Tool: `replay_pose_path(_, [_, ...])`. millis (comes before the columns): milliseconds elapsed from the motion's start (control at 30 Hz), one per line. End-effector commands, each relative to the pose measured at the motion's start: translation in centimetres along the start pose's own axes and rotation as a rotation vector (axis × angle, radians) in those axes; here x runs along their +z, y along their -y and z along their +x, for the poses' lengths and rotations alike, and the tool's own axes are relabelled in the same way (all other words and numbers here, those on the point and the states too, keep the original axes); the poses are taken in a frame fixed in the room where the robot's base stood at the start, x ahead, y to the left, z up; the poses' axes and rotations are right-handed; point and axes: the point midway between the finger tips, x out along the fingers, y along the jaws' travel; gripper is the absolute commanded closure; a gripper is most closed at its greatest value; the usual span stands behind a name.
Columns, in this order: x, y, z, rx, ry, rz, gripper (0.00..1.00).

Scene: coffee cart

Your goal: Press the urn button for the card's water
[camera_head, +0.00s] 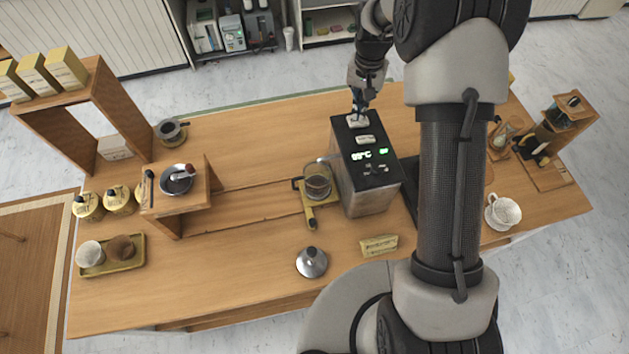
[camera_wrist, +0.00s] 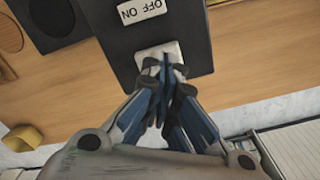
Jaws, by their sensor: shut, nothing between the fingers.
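The urn (camera_head: 372,192) is a steel box with a black top, near the middle of the counter. A green temperature readout (camera_head: 361,155) is lit on it, with small buttons (camera_head: 376,169) at its front edge. Contact is likely but unclear. A small yellow card (camera_head: 379,245) stands in front; its text is unreadable.
A glass server (camera_head: 317,184) stands on a yellow scale left of the urn, by the spout. A kettle-like steel lid (camera_head: 311,262) and a white cup (camera_head: 502,211) are on the counter. My arm hides the counter right of the urn.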

Motion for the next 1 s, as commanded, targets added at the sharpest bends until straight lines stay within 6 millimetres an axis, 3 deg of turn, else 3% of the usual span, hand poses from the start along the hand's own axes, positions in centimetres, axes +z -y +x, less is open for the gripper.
replay_pose_path(1000, [0.0, 0.0, 1.8, 0.000, 0.001, 0.000, 1.00])
